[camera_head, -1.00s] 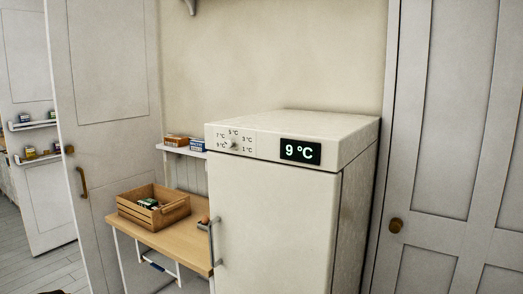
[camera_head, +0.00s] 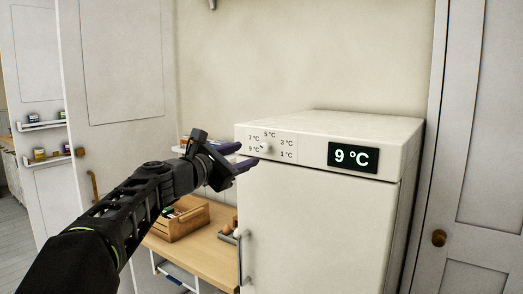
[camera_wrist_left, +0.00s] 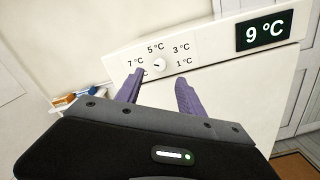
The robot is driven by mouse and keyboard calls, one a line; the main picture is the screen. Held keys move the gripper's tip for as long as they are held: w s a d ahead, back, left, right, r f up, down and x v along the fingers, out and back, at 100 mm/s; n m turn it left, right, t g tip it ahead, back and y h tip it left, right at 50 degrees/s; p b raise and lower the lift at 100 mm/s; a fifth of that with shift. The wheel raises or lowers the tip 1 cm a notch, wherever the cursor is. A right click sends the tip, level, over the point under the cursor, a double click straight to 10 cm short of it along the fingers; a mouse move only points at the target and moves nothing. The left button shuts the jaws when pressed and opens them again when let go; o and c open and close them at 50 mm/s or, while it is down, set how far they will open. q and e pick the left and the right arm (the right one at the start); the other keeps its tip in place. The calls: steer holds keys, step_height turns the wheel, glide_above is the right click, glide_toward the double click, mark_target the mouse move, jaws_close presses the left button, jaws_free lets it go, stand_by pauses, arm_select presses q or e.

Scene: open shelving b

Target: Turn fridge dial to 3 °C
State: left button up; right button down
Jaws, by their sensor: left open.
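The white fridge (camera_head: 300,215) stands ahead, with a small white dial (camera_head: 265,147) at the upper left of its front. Marks from 9 °C to 1 °C run around the dial, and the black display (camera_head: 353,157) reads 9 °C. In the left wrist view the dial (camera_wrist_left: 158,65) lies beyond the fingertips, roughly between them. My left gripper (camera_head: 243,157) is open and empty, with its purple fingers pointing at the dial from the left, apparently just short of it. It also shows in the left wrist view (camera_wrist_left: 160,77). My right gripper is not in view.
A wooden table (camera_head: 205,254) left of the fridge bears a wooden crate (camera_head: 180,228). The fridge's vertical door handle (camera_head: 240,258) sits below the dial. A white cupboard door (camera_head: 490,150) is at the right. The space before the fridge front looks clear.

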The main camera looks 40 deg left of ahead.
mark_target(264, 148)
arm_select(q)
steer(key=w+p, duration=0.3)
steer(key=w, duration=0.3)
steer(key=shift+w+r, duration=0.15)
steer(key=shift+w, duration=0.25)
steer(key=shift+w+a, duration=0.1)
steer(key=shift+w, duration=0.35)
steer(key=shift+c, duration=0.2)
jaws_close()
